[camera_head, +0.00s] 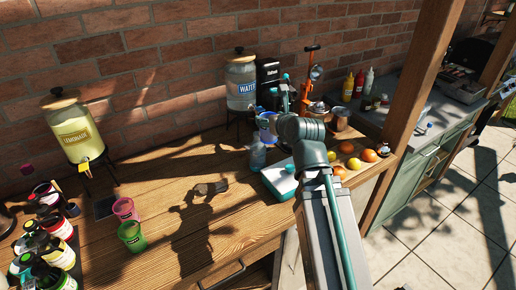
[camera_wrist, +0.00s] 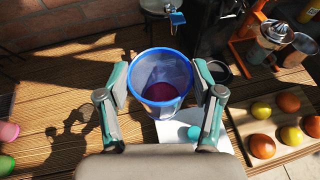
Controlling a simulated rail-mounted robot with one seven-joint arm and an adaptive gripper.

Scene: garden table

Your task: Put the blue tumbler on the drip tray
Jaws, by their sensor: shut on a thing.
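The blue tumbler (camera_wrist: 160,78) stands upright between the two fingers of my gripper (camera_wrist: 161,88) in the wrist view, and the fingers press on its sides. Its inside looks purple-pink at the bottom. In the head view the tumbler (camera_head: 265,123) shows in part, left of my gripper (camera_head: 277,103), near the water dispenser. Its underside is hidden, so I cannot tell its height above the table. A dark flat square that looks like the drip tray (camera_head: 104,206) lies on the table below the lemonade dispenser's tap, at the left of the head view. Nothing stands on it.
The lemonade dispenser (camera_head: 76,128) and water dispenser (camera_head: 240,84) stand along the brick wall. Pink (camera_head: 125,208) and green (camera_head: 132,236) cups and several bottles stand front left. The middle table is mostly clear.

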